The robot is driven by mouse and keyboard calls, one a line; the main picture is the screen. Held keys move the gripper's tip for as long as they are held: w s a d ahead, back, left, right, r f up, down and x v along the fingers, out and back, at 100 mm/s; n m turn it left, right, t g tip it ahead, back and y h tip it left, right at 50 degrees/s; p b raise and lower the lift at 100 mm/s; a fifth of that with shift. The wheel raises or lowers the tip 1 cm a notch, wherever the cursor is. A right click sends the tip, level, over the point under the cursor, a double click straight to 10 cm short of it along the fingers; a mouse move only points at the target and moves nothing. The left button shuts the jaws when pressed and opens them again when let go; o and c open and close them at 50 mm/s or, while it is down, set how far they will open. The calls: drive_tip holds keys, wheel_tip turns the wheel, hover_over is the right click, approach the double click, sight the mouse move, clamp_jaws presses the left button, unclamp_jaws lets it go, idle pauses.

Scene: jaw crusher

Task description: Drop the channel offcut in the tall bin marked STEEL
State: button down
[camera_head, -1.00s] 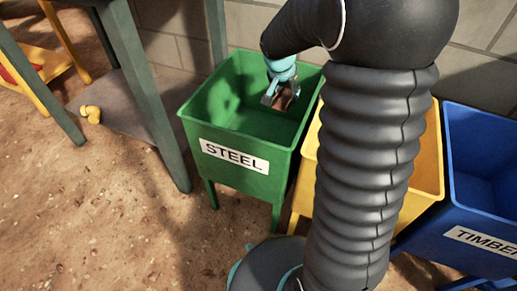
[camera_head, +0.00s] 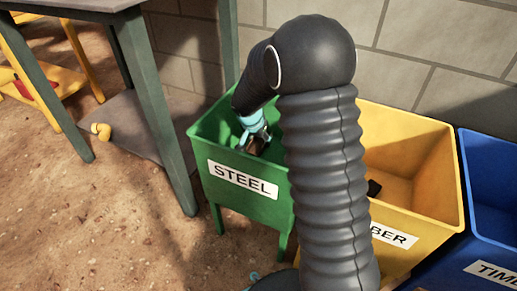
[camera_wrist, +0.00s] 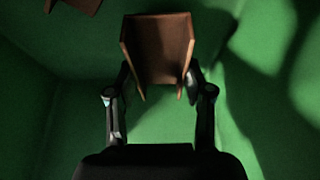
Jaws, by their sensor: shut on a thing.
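The channel offcut (camera_wrist: 158,48) is a rust-brown U-shaped piece in the wrist view. My gripper (camera_wrist: 159,76) is shut on it, with one dark finger at each side. In the head view my gripper (camera_head: 254,136) is at the mouth of the green bin marked STEEL (camera_head: 240,190), with the brown offcut (camera_head: 252,146) below it. Green bin walls surround the offcut in the wrist view. My arm hides the bin's right part in the head view. I cannot tell the offcut's height above the bin floor.
Another brown piece (camera_wrist: 80,4) shows at the wrist view's top left edge. A yellow bin (camera_head: 420,200), its label partly hidden, holds something dark. A blue bin (camera_head: 490,185) stands farther right. A grey-green table leg (camera_head: 160,120) is close left of the green bin.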

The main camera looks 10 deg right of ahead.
sight(258, 146)
drive_tip(key=shift+w+a+f+b, duration=0.15)
drive_tip(key=shift+f+b, duration=0.25)
drive_tip(key=shift+f, duration=1.65)
drive_tip(key=shift+f, duration=0.2)
drive_tip(key=shift+c, duration=2.2)
unclamp_jaws()
drive_tip(key=shift+r, duration=0.1)
